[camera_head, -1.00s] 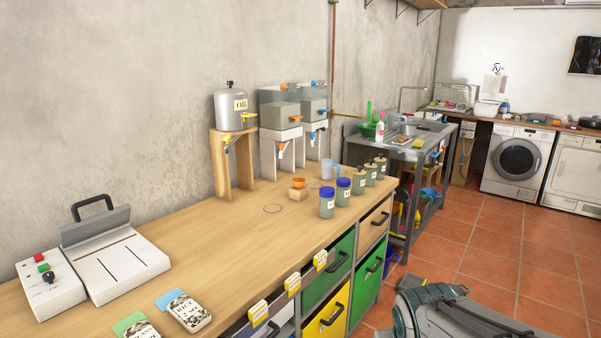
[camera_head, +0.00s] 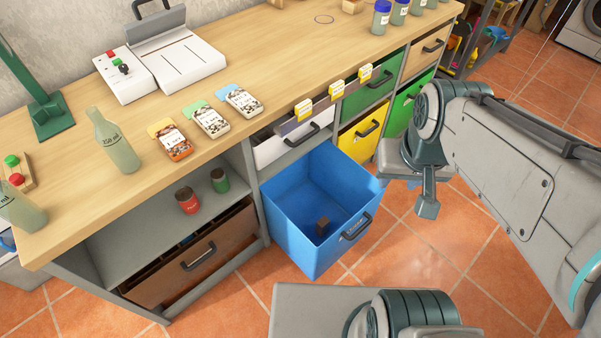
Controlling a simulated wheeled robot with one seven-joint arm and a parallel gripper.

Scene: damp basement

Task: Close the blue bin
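The blue bin (camera_head: 300,243) is pulled far out of the lower part of the workbench, beneath a white drawer. Its open top shows, and a small dark brown block (camera_head: 323,227) lies inside. Its dark handle (camera_head: 356,227) is on the front wall, facing the lower right. My arm reaches in from the right, and its end, apparently my gripper (camera_head: 428,203), hangs over the floor to the right of the bin. It looks apart from the bin handle. Its fingers are not clear enough to tell open from shut.
Green (camera_head: 368,98) and yellow (camera_head: 360,132) drawers are shut right of the bin. A brown drawer (camera_head: 190,262) sits low on the left, below a shelf with red (camera_head: 187,203) and green (camera_head: 220,181) cans. Tiled floor (camera_head: 415,250) is free before the bin.

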